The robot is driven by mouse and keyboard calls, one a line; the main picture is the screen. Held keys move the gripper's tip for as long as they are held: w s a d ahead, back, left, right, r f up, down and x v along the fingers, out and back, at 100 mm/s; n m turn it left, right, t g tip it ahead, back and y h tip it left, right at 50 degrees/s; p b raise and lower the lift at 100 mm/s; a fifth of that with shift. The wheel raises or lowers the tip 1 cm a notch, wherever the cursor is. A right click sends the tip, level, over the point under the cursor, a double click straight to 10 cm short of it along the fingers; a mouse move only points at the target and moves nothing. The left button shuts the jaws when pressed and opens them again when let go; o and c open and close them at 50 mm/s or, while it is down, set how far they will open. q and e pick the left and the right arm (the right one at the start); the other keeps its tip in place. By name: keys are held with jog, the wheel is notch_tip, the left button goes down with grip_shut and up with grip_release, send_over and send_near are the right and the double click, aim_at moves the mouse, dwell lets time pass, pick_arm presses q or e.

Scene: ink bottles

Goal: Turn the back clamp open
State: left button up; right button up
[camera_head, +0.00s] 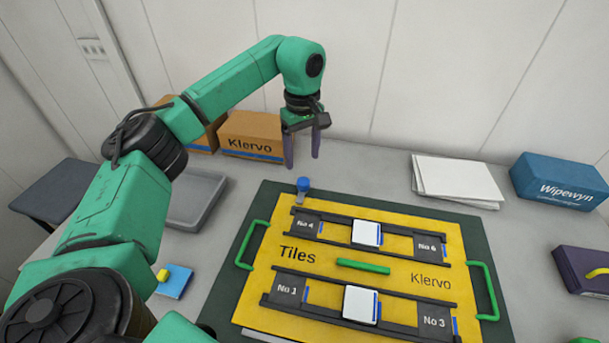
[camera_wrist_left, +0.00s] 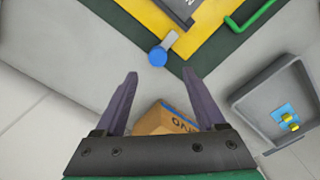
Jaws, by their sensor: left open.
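The back clamp has a round blue knob (camera_head: 303,184) and a short grey bar at the back left edge of the yellow tile board (camera_head: 395,276). In the left wrist view the blue knob (camera_wrist_left: 157,57) lies just beyond my fingertips, and the grey bar (camera_wrist_left: 170,39) points from it onto the yellow board's edge. My left gripper (camera_head: 302,160) is open and empty, fingers pointing down, above and slightly behind the knob. In the left wrist view the fingers (camera_wrist_left: 160,75) are apart with nothing between the tips. My right gripper is not in view.
A Klervo carton (camera_head: 252,134) stands behind the gripper. A grey tray (camera_head: 196,198) lies left of the board. White sheets (camera_head: 455,178) and a blue Wipewyn box (camera_head: 558,181) are at the right. Green handles (camera_head: 252,244) rise at the board's sides.

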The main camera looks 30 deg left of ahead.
aim_at(303, 181)
pick_arm(q)
jog(key=f, duration=0.5)
jog(key=f+p, duration=0.1)
jog(key=f, duration=0.2)
jog(key=shift+w, duration=0.25)
jog(key=shift+f, duration=0.45)
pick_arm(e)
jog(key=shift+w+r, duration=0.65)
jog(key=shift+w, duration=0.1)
pick_arm(q)
grip_shut()
